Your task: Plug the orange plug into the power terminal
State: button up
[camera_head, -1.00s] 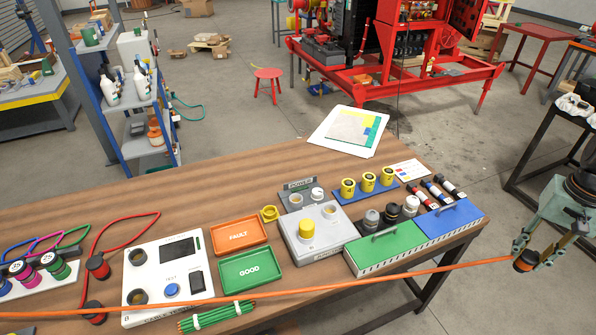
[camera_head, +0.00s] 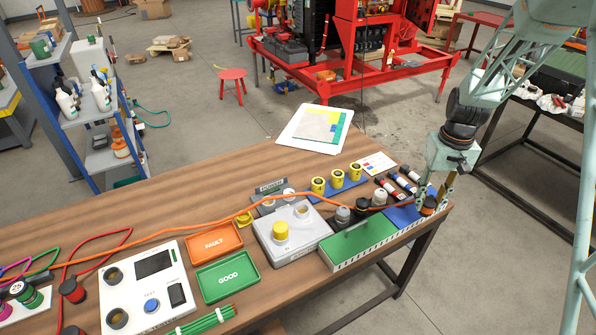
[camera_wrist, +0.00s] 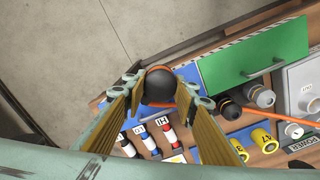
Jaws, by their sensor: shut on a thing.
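The orange plug (camera_head: 428,207), a black body with an orange band, is held at the end of my arm. My gripper (camera_head: 432,199) is shut on it, above the right end of the table by the blue lid. In the wrist view the plug (camera_wrist: 158,86) sits between the two fingers, its black end facing the camera. The orange cable (camera_head: 190,226) runs left from the plug across the table.
Yellow cylinders (camera_head: 337,178), dark and grey connectors (camera_head: 362,207) and banded cylinders (camera_head: 403,181) stand close by. Bare wood lies behind the terminal.

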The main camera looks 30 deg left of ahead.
jog(key=s+a+n+p, duration=0.2)
jog(key=a+n, duration=0.2)
jog(key=a, duration=1.1)
jog(key=s+a+n+p, duration=0.2)
jog(key=a+n, duration=0.1)
jog(key=a, duration=1.1)
jog(key=s+a+n+p, duration=0.1)
jog(key=s+a+n, duration=0.1)
jog(key=s+a, duration=0.2)
jog(key=s+a+n, duration=0.2)
jog(key=s+a, duration=0.1)
jog(key=a, duration=0.7)
jog(key=s+a+n+p, duration=0.1)
jog(key=s+a, duration=0.3)
jog(key=a, duration=0.4)
jog(key=shift+s+r+n+p, duration=0.3)
jog(key=shift+s+r+n, duration=0.1)
jog(key=shift+n, duration=0.2)
jog(key=shift+f, duration=0.15)
jog(key=shift+w+f+b, duration=0.1)
jog(key=shift+f+b, duration=0.7)
jog(key=shift+f, duration=1.8)
jog(key=shift+f+b, duration=1)
jog(key=shift+f, duration=0.45)
